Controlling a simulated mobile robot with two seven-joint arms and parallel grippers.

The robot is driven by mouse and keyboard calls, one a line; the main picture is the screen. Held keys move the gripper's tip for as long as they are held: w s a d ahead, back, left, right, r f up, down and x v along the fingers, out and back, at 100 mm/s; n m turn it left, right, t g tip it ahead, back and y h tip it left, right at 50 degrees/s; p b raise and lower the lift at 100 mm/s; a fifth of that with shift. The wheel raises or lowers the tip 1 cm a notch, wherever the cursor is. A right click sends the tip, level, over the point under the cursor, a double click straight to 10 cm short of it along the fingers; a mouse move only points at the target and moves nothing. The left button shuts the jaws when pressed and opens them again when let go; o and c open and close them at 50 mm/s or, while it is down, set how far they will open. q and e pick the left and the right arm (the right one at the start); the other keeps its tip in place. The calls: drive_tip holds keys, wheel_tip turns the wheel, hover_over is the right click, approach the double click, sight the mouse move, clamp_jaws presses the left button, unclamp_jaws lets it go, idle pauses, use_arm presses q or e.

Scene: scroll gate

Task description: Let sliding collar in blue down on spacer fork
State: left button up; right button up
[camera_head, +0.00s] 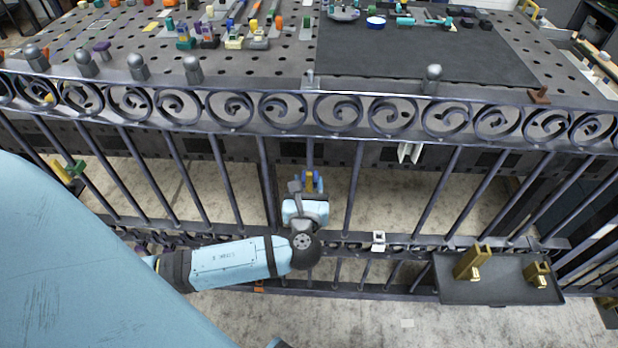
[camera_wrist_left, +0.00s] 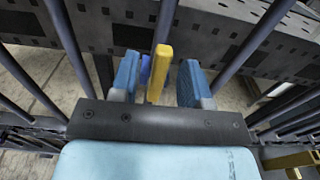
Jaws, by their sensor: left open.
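A small blue piece (camera_wrist_left: 145,70), which looks like the sliding collar, shows on or beside an upright gate bar, with a yellow tab (camera_wrist_left: 160,72) in front of it. My left gripper (camera_wrist_left: 158,80) is open, its two blue-padded fingers on either side of the yellow tab with gaps visible. In the head view the left gripper (camera_head: 313,183) reaches the bar low in the gate, and its wrist hides much of the collar. A white two-pronged piece (camera_head: 408,152) and a smaller white piece (camera_head: 379,241) are on the gate; I cannot tell which is the spacer fork. My right gripper is not in view.
The metal gate (camera_head: 340,110) with scrolls and upright bars crosses the view. A dark tray (camera_head: 500,292) with brass brackets is at lower right. A green-and-yellow piece (camera_head: 68,171) is on a left bar. A perforated table (camera_head: 270,60) with many small parts stands behind.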

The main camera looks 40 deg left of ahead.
use_arm(q)
drive_tip(key=shift+x, duration=1.05)
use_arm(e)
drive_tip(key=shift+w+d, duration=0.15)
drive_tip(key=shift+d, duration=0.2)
use_arm(q)
clamp_jaws()
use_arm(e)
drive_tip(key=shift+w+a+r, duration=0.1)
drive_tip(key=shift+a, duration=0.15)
